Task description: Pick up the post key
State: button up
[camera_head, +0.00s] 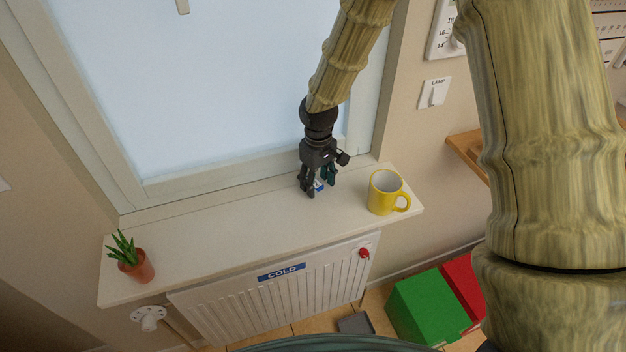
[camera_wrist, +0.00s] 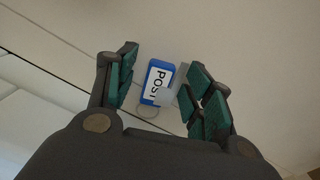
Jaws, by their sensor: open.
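The post key lies on the white window sill (camera_head: 210,240). In the wrist view its blue tag (camera_wrist: 158,80) has a white label reading POST, with a grey metal key part and a ring beside it. In the head view only a small blue and white bit of the post key (camera_head: 319,185) shows between the fingers. My gripper (camera_head: 318,188) is open and points down at the sill, around the tag. In the wrist view the fingers of my gripper (camera_wrist: 160,85) stand on either side of the tag; the right finger is close to the grey part, and I cannot tell if they touch.
A yellow mug (camera_head: 382,194) stands on the sill just right of my gripper. A potted plant (camera_head: 134,260) stands at the sill's left end. The window is close behind. Below are a radiator (camera_head: 270,290) marked COLD and a green box (camera_head: 425,308). The sill's middle is clear.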

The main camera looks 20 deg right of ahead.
jog(key=shift+f, duration=0.2)
jog(key=c, duration=0.9)
jog(key=shift+c, duration=0.2)
jog(key=shift+s+b, duration=0.1)
jog(key=shift+b, duration=0.2)
